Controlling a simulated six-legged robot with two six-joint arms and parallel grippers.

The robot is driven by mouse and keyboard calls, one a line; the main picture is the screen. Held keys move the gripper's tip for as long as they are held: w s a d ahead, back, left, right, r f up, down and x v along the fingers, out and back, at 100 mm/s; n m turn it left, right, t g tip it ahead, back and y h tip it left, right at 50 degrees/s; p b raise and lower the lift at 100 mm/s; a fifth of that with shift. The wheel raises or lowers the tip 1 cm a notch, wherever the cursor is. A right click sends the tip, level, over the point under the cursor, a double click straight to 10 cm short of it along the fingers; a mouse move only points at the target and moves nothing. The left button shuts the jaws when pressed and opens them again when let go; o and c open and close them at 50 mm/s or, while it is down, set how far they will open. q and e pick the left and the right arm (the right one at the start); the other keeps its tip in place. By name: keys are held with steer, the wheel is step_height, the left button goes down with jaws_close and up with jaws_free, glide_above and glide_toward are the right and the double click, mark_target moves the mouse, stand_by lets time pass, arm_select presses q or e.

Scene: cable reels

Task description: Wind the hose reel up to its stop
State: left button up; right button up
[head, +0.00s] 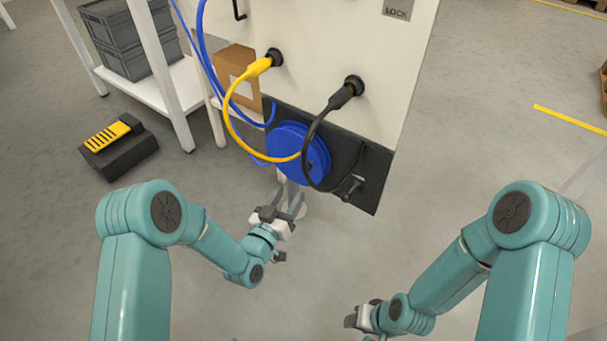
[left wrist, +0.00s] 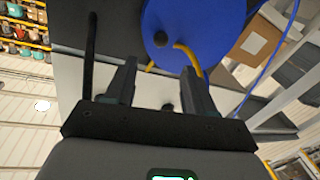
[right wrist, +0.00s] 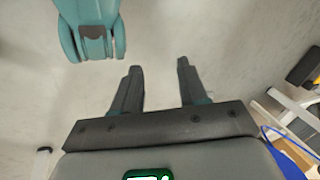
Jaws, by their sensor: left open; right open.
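The blue hose reel (head: 291,150) is mounted on the dark lower panel of a white cabinet (head: 345,45). It also shows large in the left wrist view (left wrist: 215,25), with a dark round knob (left wrist: 160,39) on its face. My left gripper (head: 290,197) is open and empty just below the reel, its fingers pointing up toward it; I see no contact. A small dark crank-like part (head: 352,187) sits on the panel right of the reel. My right gripper (head: 350,316) is low, away from the cabinet; its fingers (right wrist: 158,66) are apart with only floor between them.
A yellow cable (head: 233,118) and a black cable (head: 312,135) hang from cabinet sockets across the reel's front. A blue hose (head: 205,55) runs down at left. A white shelf (head: 175,85) with grey crates and a black-yellow box (head: 118,145) stand left.

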mark_target(305, 170)
arm_select(q)
steer(key=b+x, duration=0.2)
steer(key=x, duration=0.6)
steer(key=shift+w+d+f+b, duration=0.15)
steer(key=shift+w+f+b, duration=0.05)
steer(key=shift+w+b, duration=0.15)
steer(key=shift+w+d+r, duration=0.1)
steer(key=shift+w+d, duration=0.15)
steer(key=shift+w, duration=0.3)
arm_select(e)
steer(key=shift+t, duration=0.5)
steer(key=shift+w+d+f, duration=0.15)
steer(key=shift+w+f, duration=0.5)
steer(key=shift+f, duration=0.2)
steer(key=shift+w+d+f, duration=0.1)
steer(key=shift+w+f, duration=0.55)
steer(key=shift+f, duration=0.15)
arm_select(q)
jaws_close()
steer(key=shift+s+d+f+m+t+h, duration=0.1)
steer(key=shift+d+f+m+t+h, duration=0.1)
steer(key=shift+f+m, duration=0.85)
steer(key=shift+s+d+f+m+t+h, duration=0.15)
steer(key=shift+f+m, duration=0.45)
steer(key=shift+m, duration=0.85)
